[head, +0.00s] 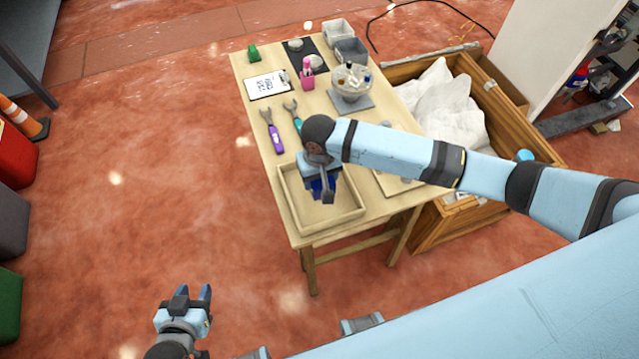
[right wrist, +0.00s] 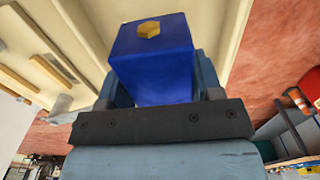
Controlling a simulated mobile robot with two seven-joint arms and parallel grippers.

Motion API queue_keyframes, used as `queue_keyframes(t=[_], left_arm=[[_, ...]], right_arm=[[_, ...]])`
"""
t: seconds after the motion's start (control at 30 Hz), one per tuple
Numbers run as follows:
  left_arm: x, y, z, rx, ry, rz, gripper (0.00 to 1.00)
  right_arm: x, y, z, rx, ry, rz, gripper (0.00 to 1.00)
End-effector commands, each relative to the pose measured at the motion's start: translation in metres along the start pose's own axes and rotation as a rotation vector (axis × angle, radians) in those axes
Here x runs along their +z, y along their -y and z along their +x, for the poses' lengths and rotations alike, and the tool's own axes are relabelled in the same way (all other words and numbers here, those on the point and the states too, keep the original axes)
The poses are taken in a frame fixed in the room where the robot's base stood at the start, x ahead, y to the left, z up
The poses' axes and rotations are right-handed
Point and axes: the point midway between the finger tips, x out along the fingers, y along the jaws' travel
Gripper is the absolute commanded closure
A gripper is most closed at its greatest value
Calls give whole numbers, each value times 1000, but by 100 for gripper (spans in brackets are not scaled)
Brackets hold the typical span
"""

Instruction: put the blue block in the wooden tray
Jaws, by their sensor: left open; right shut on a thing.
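The blue block (right wrist: 150,62) fills the middle of the right wrist view, with a yellow hexagonal mark on one face. My right gripper (head: 322,188) is shut on the blue block, which shows in part in the head view under the gripper. The wooden tray (head: 289,203) stands at the table's near end. The right gripper and block are over the tray in the head view; I cannot tell whether the block touches the tray floor. My left gripper (head: 192,296) is open and empty, away from the table over the floor.
A wooden crate (head: 510,118) with white sheeting stands right.

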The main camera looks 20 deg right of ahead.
Motion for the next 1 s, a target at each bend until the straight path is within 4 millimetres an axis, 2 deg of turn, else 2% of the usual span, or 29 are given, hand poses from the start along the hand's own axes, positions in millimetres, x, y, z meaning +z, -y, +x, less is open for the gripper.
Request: queue_keyframes(t=[0.2,0.3,0.67,0.7,0.77,0.8,1.0], left_arm=[[3,0,2,0,3,-2,57],[3,0,2,0,4,-3,57],[2,0,1,0,5,-3,57],[3,0,2,0,5,-3,57],[3,0,2,0,5,-3,57],[3,0,2,-1,5,-3,57],[4,0,2,-1,5,-3,57]], right_arm=[[0,0,30,0,1,1,86],[0,0,38,0,1,0,86],[0,0,41,-1,1,1,86],[1,0,42,0,1,0,31],[1,0,42,0,1,0,18],[1,0,42,0,1,0,15],[1,0,42,1,1,0,15]])
